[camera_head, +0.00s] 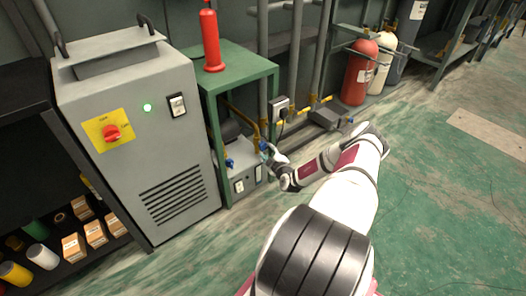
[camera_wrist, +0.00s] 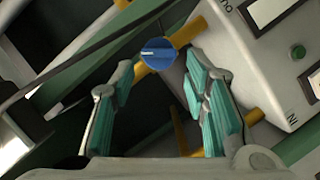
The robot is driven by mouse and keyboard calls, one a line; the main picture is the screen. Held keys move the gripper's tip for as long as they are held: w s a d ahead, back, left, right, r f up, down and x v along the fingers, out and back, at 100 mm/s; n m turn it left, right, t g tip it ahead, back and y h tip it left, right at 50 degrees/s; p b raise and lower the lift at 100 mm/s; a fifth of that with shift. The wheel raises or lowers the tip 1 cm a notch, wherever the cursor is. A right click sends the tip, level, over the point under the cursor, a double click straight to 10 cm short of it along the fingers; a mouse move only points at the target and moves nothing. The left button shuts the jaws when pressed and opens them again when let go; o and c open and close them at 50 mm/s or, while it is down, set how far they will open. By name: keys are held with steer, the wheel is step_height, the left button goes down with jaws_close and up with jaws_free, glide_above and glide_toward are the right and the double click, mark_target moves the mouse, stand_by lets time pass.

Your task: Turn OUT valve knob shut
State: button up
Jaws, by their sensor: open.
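A blue round valve knob (camera_wrist: 158,54) with a pale line across its face sits on a yellow pipe (camera_wrist: 187,32) in the wrist view. Upside-down lettering that looks like OUT is on the grey machine (camera_wrist: 262,62) near it. My gripper (camera_wrist: 159,68) is open, its teal-padded fingers on either side of the knob, with visible gaps. In the head view my gripper (camera_head: 270,155) is by the right end of the grey machine (camera_head: 243,182), at a small blue part (camera_head: 263,146). Another blue knob (camera_head: 229,163) is at the machine's left.
A large grey cabinet (camera_head: 135,130) with a red switch stands to the left. A dark box (camera_head: 326,119) and red cylinder (camera_head: 359,72) are to the right. Green floor is open at right.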

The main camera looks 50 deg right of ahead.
mark_target(265, 147)
steer(key=b+x, duration=0.2)
steer(key=x, duration=0.3)
steer(key=shift+w+d, duration=0.2)
steer(key=shift+w, duration=0.1)
steer(key=shift+c, duration=0.2)
steer(key=c, duration=0.8)
